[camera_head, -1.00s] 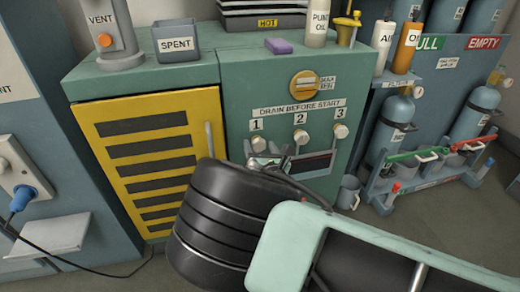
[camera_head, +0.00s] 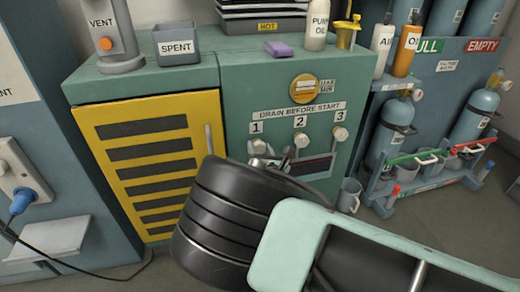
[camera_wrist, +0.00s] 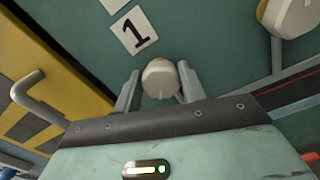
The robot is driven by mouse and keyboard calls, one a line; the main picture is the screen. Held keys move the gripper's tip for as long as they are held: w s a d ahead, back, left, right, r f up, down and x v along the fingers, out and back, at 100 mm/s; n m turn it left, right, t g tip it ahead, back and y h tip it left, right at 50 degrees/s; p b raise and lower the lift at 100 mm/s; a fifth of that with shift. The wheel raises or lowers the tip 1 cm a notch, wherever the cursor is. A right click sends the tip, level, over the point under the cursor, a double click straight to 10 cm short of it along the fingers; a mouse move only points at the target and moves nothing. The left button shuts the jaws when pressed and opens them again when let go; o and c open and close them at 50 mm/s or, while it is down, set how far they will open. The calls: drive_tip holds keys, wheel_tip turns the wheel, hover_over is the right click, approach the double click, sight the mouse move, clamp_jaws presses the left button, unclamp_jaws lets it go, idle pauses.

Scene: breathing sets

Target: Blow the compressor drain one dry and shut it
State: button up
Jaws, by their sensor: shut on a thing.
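The drain one knob (camera_wrist: 160,80) is a pale round knob below the label "1" (camera_wrist: 133,32) in the wrist view. My gripper (camera_wrist: 158,88) is shut on this knob, with one finger on each side of it. In the head view my gripper (camera_head: 268,160) is at the leftmost of the three drains, and my arm hides much of what lies below. Drain two's knob (camera_head: 301,140) and drain three's knob (camera_head: 340,134) sit to the right on the same green compressor panel (camera_head: 240,95). The drain outlet under drain one is hidden.
A yellow louvred door (camera_head: 150,150) with an upright handle (camera_head: 208,138) is just left of drain one. A grey mug (camera_head: 349,196) is right of the panel. A rack of blue cylinders (camera_head: 470,118) stands further right. Open floor shows at the lower right.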

drive_tip(key=m, duration=0.3)
drive_tip(key=shift+p, duration=0.35)
drive_tip(key=m, duration=0.4)
drive_tip(key=shift+d+f+m+p, duration=0.1)
drive_tip(key=shift+d+m+p, duration=0.05)
drive_tip(key=shift+m+p, duration=0.25)
drive_tip(key=m, duration=0.4)
drive_tip(key=shift+p, duration=0.35)
drive_tip(key=m, duration=0.4)
drive_tip(key=shift+f, duration=0.15)
drive_tip(key=m, duration=0.3)
drive_tip(key=shift+f+m+p, duration=0.1)
drive_tip(key=shift+m+p, duration=0.25)
drive_tip(key=shift+m, duration=0.05)
drive_tip(key=m, duration=0.3)
drive_tip(key=shift+m, duration=0.3)
drive_tip(key=m, duration=0.6)
drive_tip(key=shift+a+f, duration=0.1)
drive_tip(key=shift+a, duration=0.1)
drive_tip(key=shift+m, duration=0.3)
